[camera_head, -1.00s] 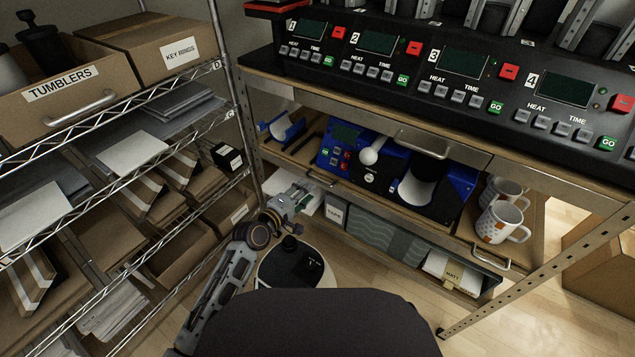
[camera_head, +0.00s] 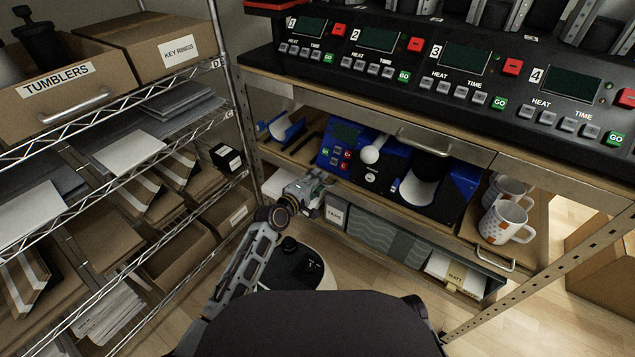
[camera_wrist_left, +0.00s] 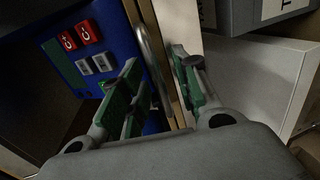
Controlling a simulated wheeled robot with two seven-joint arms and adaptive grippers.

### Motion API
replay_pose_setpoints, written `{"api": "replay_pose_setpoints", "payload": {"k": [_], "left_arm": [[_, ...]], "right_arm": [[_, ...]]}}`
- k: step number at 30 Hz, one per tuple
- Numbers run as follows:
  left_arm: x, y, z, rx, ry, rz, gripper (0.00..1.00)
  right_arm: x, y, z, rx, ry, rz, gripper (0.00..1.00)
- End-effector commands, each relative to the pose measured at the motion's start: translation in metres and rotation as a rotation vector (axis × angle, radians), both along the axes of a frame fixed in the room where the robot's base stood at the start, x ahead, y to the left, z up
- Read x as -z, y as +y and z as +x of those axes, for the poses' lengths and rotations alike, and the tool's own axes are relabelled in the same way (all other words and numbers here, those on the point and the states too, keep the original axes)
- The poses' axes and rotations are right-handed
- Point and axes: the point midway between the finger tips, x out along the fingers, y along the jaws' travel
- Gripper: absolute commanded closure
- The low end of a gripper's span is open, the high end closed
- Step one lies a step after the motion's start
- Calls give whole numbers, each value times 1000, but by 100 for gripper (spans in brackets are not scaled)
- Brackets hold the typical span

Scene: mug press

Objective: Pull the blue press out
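A silver bar handle (camera_wrist_left: 152,62) runs along the front of the wooden board edge below the press. My left gripper (camera_head: 326,184) is at the front edge beneath the press's left part. In the left wrist view its green-padded fingers (camera_wrist_left: 160,88) are apart, one each side of the handle and board edge. Contact cannot be told. My right gripper is not in view.
Another handle (camera_head: 424,143) is on the drawer above the press. Mugs (camera_head: 506,222) stand on a board to the right. A lower shelf holds boxes (camera_head: 390,240). A wire rack (camera_head: 120,180) stands on the left.

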Motion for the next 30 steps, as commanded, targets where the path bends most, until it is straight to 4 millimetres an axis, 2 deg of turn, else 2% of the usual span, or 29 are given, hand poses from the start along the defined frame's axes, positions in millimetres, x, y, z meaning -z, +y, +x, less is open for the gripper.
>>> {"api": "replay_pose_setpoints", "payload": {"k": [9, 15, 17, 30], "left_arm": [[0, -1, 1, 0, 0, 0, 69], [0, -1, 1, 0, 0, 0, 95], [0, -1, 1, 0, 0, 0, 100], [1, 0, 0, 0, 2, 1, 100]], "right_arm": [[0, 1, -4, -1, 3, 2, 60], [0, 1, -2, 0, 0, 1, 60], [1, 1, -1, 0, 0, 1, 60], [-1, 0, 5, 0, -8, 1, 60]]}}
